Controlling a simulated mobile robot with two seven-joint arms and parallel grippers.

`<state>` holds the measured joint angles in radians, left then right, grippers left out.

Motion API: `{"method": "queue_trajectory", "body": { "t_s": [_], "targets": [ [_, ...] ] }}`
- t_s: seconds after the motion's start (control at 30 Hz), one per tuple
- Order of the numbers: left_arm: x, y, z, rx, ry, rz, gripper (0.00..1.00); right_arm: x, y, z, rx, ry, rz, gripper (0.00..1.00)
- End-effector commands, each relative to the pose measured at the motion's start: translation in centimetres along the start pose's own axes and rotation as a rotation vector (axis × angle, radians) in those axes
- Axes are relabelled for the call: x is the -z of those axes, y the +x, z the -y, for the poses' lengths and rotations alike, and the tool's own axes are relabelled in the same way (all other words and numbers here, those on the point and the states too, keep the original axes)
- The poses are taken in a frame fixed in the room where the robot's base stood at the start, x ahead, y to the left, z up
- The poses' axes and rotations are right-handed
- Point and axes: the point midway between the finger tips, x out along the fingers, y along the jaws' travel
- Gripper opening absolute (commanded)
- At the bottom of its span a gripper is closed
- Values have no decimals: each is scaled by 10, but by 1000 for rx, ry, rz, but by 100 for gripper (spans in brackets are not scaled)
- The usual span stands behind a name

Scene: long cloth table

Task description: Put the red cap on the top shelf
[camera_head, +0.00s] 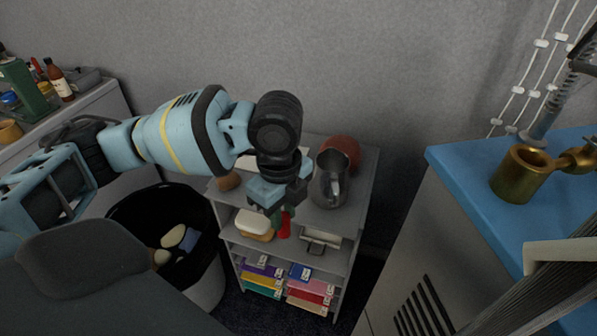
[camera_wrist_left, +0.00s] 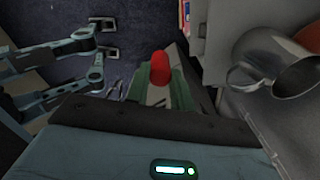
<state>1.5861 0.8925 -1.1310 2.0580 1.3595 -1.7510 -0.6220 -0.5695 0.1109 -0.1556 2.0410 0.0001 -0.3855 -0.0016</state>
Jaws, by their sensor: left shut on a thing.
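My left gripper (camera_head: 280,212) reaches over the front of a grey shelf unit (camera_head: 364,172) and points down. It is shut on the red cap (camera_head: 285,226), which hangs from the fingertips. In the head view the cap is in front of the opening under the top shelf. In the left wrist view the red cap (camera_wrist_left: 160,68) shows at the tips of the green fingers of my left gripper (camera_wrist_left: 160,90). The gripper and wrist hide part of the top shelf. My right gripper does not show.
A metal pitcher (camera_head: 329,185), a reddish-brown pot (camera_head: 343,148) and a small brown object (camera_head: 228,181) stand on the top shelf. The middle shelf holds a white-and-tan item (camera_head: 253,225). Coloured folders (camera_head: 310,285) lie below. A black bin (camera_head: 208,245) stands left; a blue-topped cabinet (camera_head: 465,170) right.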

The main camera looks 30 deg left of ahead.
Motion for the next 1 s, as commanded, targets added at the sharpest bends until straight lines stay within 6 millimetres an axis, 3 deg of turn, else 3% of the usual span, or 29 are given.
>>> {"method": "queue_trajectory", "body": {
  "t_s": [0.6,0.8,1.0],
  "targets": [
    [-18,37,-11,4,955,15,2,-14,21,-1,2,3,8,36],
    [-22,41,-13,6,1140,24,2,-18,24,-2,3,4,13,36],
    [-23,42,-13,5,1202,27,2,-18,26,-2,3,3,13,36]
  ]
}}
